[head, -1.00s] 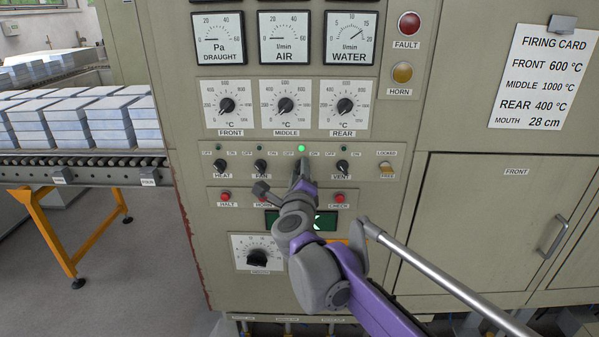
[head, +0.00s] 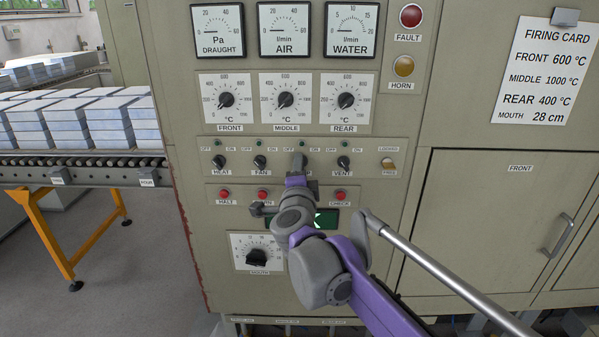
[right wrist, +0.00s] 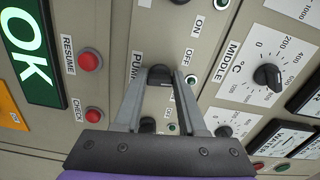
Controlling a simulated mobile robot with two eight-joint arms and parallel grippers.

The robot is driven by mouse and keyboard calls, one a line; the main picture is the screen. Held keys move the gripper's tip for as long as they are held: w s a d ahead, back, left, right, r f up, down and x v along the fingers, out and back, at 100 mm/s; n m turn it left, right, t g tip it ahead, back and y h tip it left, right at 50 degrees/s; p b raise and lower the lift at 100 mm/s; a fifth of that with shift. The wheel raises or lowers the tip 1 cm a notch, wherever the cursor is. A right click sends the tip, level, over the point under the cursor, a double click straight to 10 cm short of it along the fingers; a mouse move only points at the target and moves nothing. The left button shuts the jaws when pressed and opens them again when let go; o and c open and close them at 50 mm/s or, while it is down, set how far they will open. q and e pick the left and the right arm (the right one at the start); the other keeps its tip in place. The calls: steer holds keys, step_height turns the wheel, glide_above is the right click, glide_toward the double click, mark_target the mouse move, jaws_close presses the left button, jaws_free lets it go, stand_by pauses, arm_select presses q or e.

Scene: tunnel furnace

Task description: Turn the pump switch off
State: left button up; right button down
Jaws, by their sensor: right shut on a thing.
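The pump switch is a black rotary knob (right wrist: 160,75) beside the PUMP label in the right wrist view. My right gripper (right wrist: 159,82) is shut on it, one finger on each side. In the head view my right gripper (head: 298,162) covers the knob and most of its label. The small lamp (head: 302,143) above it is dark. My left gripper is not in view.
In the same row are the HEAT knob (head: 219,162), the FAN knob (head: 260,162) and the VENT knob (head: 343,162). Red buttons lie just below, including CHECK (head: 340,195). The OK display (right wrist: 31,52) is lit green. A roller conveyor with stacked blocks (head: 75,118) stands left.

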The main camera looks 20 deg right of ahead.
steer(key=n+b, duration=0.1)
steer(key=n, duration=0.4)
steer(key=shift+f, duration=0.1)
steer(key=shift+n, duration=0.4)
steer(key=shift+c, duration=2.4)
jaws_free()
steer(key=v, duration=1.1)
steer(key=shift+b, duration=0.45)
